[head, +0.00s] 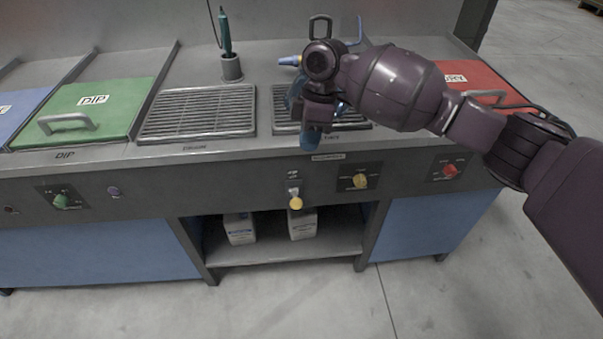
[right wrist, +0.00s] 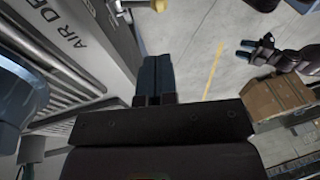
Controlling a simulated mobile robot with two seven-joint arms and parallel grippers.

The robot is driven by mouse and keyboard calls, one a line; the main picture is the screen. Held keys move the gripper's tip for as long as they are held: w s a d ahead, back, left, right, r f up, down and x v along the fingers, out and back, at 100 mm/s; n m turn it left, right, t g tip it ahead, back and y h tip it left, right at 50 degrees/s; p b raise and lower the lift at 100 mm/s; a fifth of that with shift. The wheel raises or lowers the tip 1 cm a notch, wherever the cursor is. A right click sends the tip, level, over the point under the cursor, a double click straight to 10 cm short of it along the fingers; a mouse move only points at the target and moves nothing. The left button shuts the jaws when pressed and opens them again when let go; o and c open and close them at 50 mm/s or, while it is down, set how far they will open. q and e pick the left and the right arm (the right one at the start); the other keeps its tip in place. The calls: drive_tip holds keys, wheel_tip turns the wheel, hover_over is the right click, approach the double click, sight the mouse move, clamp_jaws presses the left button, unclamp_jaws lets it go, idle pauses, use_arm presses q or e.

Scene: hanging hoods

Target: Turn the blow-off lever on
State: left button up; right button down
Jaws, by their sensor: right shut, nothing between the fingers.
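A small lever with a yellow knob (head: 296,202) sticks out of the dark front panel, below the middle grates. It seems to be the blow-off lever, but its label is too small to read. Its knob hangs at the lower end. My right gripper (head: 309,139) is above and slightly right of it, pointing down near the counter's front edge and apart from the lever. In the right wrist view its blue fingers (right wrist: 154,77) are together and empty. What seems to be my left gripper (right wrist: 246,51) shows small at the right there; its jaw state is unclear.
A yellow rotary knob (head: 360,181) and a red one (head: 450,171) sit right of the lever, a green one (head: 61,201) far left. Green (head: 117,112) and red (head: 478,75) lids flank the grates (head: 199,112). White jugs (head: 240,230) stand on the open shelf below.

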drive_tip(key=b, duration=0.2)
approach(299, 206)
drive_tip(key=f, duration=0.2)
drive_tip(key=a+f, duration=0.1)
drive_tip(key=f, duration=0.2)
drive_tip(key=shift+w+a, duration=0.1)
drive_tip(key=shift+a, duration=0.15)
use_arm(q)
drive_tip(key=shift+w+f, duration=0.1)
drive_tip(key=shift+f, duration=0.85)
use_arm(e)
drive_tip(key=shift+a+f, duration=0.2)
drive_tip(key=shift+f, duration=0.5)
use_arm(q)
drive_tip(key=shift+f, duration=0.1)
